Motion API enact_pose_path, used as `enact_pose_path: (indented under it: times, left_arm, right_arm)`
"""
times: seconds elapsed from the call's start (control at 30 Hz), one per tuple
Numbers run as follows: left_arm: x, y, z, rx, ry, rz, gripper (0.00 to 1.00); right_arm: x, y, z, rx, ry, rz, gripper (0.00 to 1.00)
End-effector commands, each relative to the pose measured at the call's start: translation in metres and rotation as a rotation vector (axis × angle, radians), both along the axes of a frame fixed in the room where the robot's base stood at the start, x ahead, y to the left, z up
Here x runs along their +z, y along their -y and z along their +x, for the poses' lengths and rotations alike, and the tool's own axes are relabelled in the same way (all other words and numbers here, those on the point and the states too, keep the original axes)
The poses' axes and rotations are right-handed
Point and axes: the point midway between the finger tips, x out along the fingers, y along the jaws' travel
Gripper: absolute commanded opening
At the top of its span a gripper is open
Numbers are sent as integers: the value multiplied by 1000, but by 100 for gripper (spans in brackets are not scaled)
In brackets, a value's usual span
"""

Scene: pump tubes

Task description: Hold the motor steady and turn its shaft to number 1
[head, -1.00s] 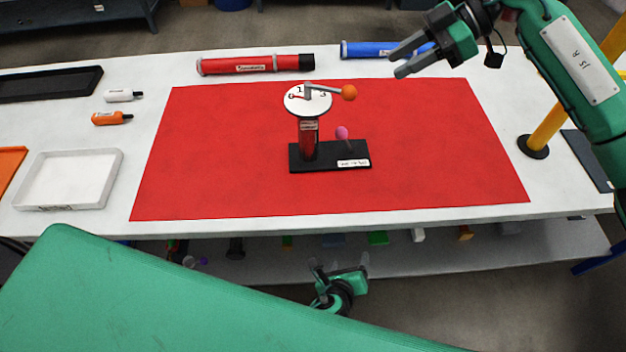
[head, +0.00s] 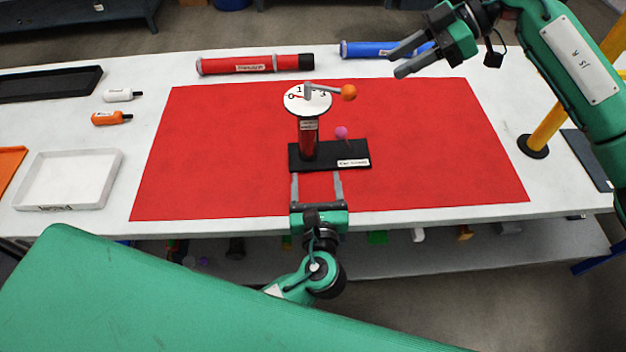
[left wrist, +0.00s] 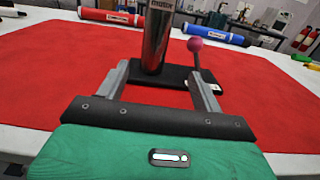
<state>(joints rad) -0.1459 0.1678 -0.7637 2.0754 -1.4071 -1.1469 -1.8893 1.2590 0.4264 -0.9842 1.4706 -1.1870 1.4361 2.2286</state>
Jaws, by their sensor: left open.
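The motor (head: 308,138) stands upright on a black base (head: 330,155) on the red mat. A white numbered dial (head: 300,106) tops it, with a grey shaft arm ending in an orange ball (head: 349,92) pointing right. A pink ball on a stalk (head: 341,132) rises from the base. My left gripper (head: 317,176) is open, its fingers pointing at the base's near edge. My right gripper (head: 398,60) is open and empty, above the mat's far right.
A red tube (head: 255,65) and a blue tube (head: 375,49) lie behind the mat (head: 430,160). A white tray (head: 68,180), small white and orange bottles (head: 110,118) and a black tray (head: 45,85) are at left. A yellow post (head: 548,132) stands at right.

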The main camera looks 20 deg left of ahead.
Motion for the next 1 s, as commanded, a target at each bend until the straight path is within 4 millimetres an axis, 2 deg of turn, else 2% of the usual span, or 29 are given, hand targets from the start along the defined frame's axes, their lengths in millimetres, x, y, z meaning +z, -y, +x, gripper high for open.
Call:
enact_pose_path:
  times: [0.27,0.7,0.8,1.0]
  left_arm:
    - [3,-17,26,26,14,5,68]
    - [3,-46,104,23,13,4,68]
    - [3,-52,117,23,13,4,68]
    - [2,-56,131,21,12,2,68]
  right_arm:
    - [0,0,0,0,0,0,36]
    - [0,0,0,0,0,0,36]
    - [0,0,0,0,0,0,36]
    - [0,0,0,0,0,0,36]
